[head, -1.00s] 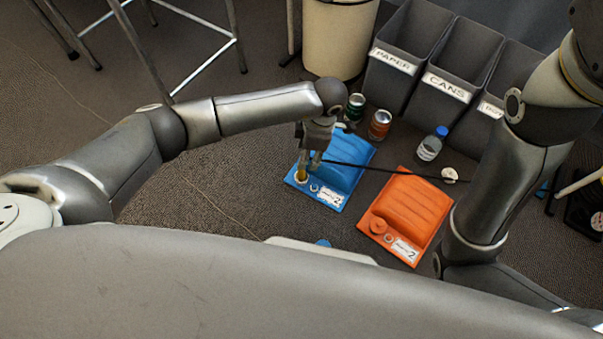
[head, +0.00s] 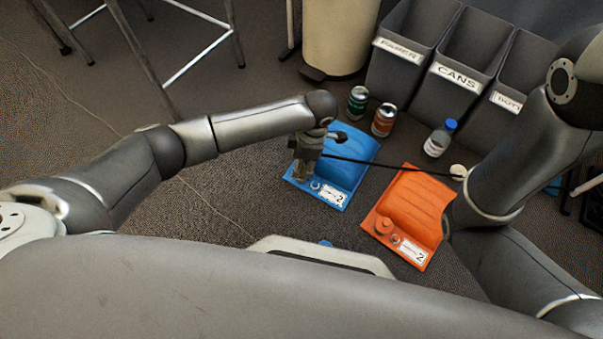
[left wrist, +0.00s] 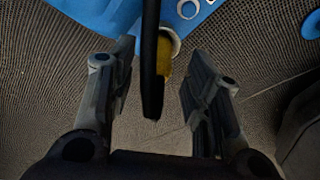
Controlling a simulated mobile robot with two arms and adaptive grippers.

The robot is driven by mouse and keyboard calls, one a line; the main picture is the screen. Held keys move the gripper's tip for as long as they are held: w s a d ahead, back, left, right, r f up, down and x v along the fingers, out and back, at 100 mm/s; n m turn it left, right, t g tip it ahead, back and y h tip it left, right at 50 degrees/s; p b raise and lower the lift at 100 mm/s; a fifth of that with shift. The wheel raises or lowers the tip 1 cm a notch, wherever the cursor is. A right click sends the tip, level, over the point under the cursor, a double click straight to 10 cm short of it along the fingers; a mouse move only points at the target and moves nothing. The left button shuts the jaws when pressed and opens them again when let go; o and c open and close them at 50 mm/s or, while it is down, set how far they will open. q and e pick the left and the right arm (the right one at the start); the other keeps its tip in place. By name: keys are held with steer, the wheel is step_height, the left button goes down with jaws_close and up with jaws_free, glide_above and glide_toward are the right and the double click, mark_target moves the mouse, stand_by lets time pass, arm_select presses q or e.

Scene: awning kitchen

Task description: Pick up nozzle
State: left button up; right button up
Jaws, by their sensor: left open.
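A blue canister (head: 345,150) lies on the carpet in the head view, and its edge shows at the top of the left wrist view (left wrist: 100,12). A yellow cylindrical piece (left wrist: 164,55), probably the nozzle, sits at the canister's near edge inside a pale ring. A dark rod-like part (left wrist: 150,75) crosses in front of it; I cannot tell whether they are joined. My left gripper (head: 302,174) is over the canister's near left corner and hides the yellow piece in the head view. In the wrist view its open fingers (left wrist: 160,65) are on either side of the dark part and yellow piece.
An orange canister (head: 415,200) lies to the right. A thin black rod (head: 390,164) runs from near my left gripper toward a small white piece (head: 458,171). Two cans (head: 357,102) (head: 384,120) and a blue-capped bottle (head: 440,138) stand behind, before grey bins (head: 465,60).

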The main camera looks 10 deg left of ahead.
arm_select(q)
steer(key=shift+a+f+b, duration=0.1)
steer(key=shift+f+b, duration=0.25)
steer(key=shift+f, duration=0.6)
jaws_close()
steer(key=shift+r, duration=0.15)
